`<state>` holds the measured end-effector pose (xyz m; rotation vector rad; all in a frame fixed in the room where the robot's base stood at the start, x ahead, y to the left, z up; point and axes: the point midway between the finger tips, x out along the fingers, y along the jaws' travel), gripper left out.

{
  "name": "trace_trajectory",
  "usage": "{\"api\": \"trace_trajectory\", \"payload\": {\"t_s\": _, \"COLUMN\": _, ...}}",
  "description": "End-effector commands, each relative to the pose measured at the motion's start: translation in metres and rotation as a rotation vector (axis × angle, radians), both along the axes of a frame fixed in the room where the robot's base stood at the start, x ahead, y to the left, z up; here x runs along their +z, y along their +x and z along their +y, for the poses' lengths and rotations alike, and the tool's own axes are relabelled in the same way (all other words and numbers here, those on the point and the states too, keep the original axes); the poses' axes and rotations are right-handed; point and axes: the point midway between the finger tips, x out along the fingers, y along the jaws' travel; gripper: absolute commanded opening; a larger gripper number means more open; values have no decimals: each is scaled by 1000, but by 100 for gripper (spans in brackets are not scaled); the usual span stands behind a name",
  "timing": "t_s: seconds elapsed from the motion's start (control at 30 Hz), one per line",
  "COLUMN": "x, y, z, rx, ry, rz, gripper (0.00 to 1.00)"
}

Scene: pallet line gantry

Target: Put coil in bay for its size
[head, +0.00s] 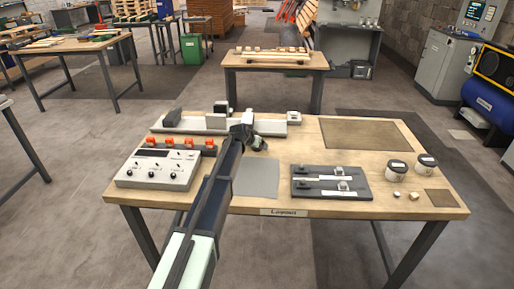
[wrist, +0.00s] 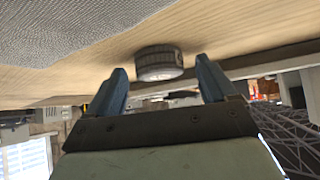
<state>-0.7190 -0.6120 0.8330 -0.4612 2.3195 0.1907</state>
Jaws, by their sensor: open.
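In the wrist view, a short round cylinder (wrist: 159,63) with a dark band around its side and a pale face sits on the wood. It appears beyond and between the spread fingers of my gripper (wrist: 165,77). No contact with the fingers shows. In the head view my gripper (head: 259,144) is over the middle of the table, just behind the grey mat (head: 257,180). I cannot tell the cylinder apart there. A dark fixture (head: 330,184) with two pale rails lies right of the mat. Which thing is the bay is unclear.
A control box (head: 158,167) and a pale rail with blocks (head: 268,129) are left and behind. Brown mats (head: 365,134) lie bare. A second table (head: 275,67) stands behind.

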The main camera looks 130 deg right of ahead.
Motion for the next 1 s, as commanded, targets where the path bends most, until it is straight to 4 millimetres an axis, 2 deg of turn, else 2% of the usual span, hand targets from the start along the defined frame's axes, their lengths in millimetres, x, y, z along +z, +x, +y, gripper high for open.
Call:
{"api": "trace_trajectory", "payload": {"t_s": 0.2, "x": -1, "y": 0, "z": 0, "rx": 0, "ry": 0, "rz": 0, "gripper": 85}}
{"api": "trace_trajectory", "payload": {"t_s": 0.8, "x": -1, "y": 0, "z": 0, "rx": 0, "ry": 0, "rz": -1, "gripper": 27}}
{"api": "trace_trajectory", "payload": {"t_s": 0.9, "x": -1, "y": 0, "z": 0, "rx": 0, "ry": 0, "rz": -1, "gripper": 19}}
{"api": "trace_trajectory", "payload": {"t_s": 0.93, "x": -1, "y": 0, "z": 0, "rx": 0, "ry": 0, "rz": 0, "gripper": 19}}
{"api": "trace_trajectory", "payload": {"t_s": 0.97, "x": -1, "y": 0, "z": 0, "rx": 0, "ry": 0, "rz": 0, "gripper": 13}}
{"api": "trace_trajectory", "payload": {"t_s": 1.0, "x": 0, "y": 0, "z": 0, "rx": 0, "ry": 0, "rz": 0, "gripper": 13}}
